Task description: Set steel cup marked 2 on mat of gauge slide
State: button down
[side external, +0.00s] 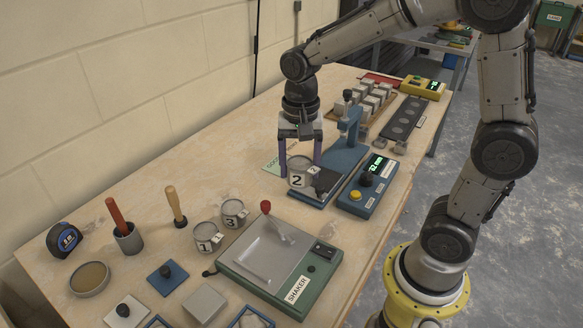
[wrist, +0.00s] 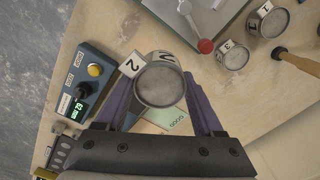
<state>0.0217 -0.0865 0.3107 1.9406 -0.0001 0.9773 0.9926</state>
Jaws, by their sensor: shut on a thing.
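The steel cup marked 2 (side external: 299,180) is held between the purple fingers of my gripper (side external: 301,166). In the wrist view the cup (wrist: 160,86) shows its round face between the fingers (wrist: 162,92), with its number tag at the upper left. The gauge slide (side external: 345,157) is a blue stand with a long base. Its dark mat (side external: 327,183) lies near the base's front end, partly hidden by the cup. The cup appears at the left edge of the mat; I cannot tell its height or whether it touches the base. In the wrist view the slide is mostly hidden.
A blue readout box (side external: 367,188) stands right of the slide. Cups marked 1 (side external: 208,237) and 3 (side external: 234,213) and the green shaker (side external: 280,255) with a red-knobbed lever are nearer the camera. A tray of grey cubes (side external: 367,108) and a yellow meter (side external: 423,88) are behind.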

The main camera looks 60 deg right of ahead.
jog(key=shift+s+n, duration=0.6)
jog(key=shift+n, duration=0.1)
jog(key=s+d+r, duration=0.3)
jog(key=s+d, duration=0.6)
send_over(321, 177)
notch_tip(321, 177, down, 10)
jog(key=shift+f, duration=1.65)
jog(key=shift+f, duration=0.2)
grip_release()
